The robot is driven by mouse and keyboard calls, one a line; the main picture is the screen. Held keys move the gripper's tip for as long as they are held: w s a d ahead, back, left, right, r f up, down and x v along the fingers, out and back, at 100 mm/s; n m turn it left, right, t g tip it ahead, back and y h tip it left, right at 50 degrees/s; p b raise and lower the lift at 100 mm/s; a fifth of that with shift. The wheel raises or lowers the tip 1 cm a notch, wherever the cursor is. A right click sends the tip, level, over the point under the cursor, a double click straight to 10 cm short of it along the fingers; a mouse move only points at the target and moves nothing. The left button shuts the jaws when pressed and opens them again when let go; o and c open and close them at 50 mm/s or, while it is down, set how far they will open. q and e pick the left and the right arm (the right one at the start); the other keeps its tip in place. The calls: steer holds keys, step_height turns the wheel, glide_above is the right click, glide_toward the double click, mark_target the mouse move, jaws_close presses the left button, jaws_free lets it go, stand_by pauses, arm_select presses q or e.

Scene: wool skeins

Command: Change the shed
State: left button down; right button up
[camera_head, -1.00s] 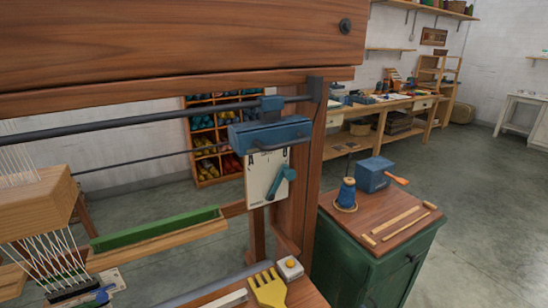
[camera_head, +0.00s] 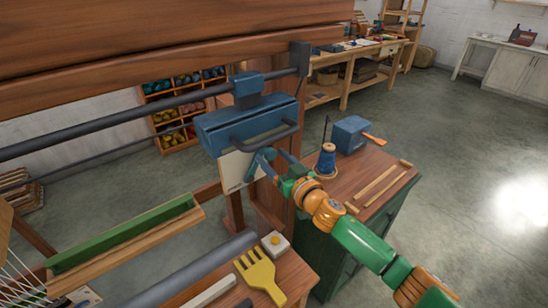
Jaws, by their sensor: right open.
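The loom's blue box with a dark handle bar (camera_head: 248,124) hangs on the dark rail at the upper middle. A pale plate (camera_head: 236,170) hangs below it, and a teal lever (camera_head: 257,166) sits at the plate's right edge, partly hidden. My right gripper (camera_head: 276,162) reaches in from the lower right, open, with its fingers close beside the lever under the handle bar. Whether it touches the lever I cannot tell. White warp threads (camera_head: 18,280) show at the lower left. My left gripper is out of view.
A yellow comb (camera_head: 260,274) and a white block with a yellow button (camera_head: 275,243) lie on the loom's front bench. A green cabinet (camera_head: 318,243) to the right carries a blue spool (camera_head: 326,160), a blue box (camera_head: 350,134) and wooden sticks. Open floor lies further right.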

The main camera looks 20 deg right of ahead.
steer(key=shift+s, duration=0.1)
steer(key=shift+s+r, duration=0.1)
steer(key=shift+r, duration=0.05)
steer(key=c, duration=0.3)
jaws_close()
stand_by(0.9)
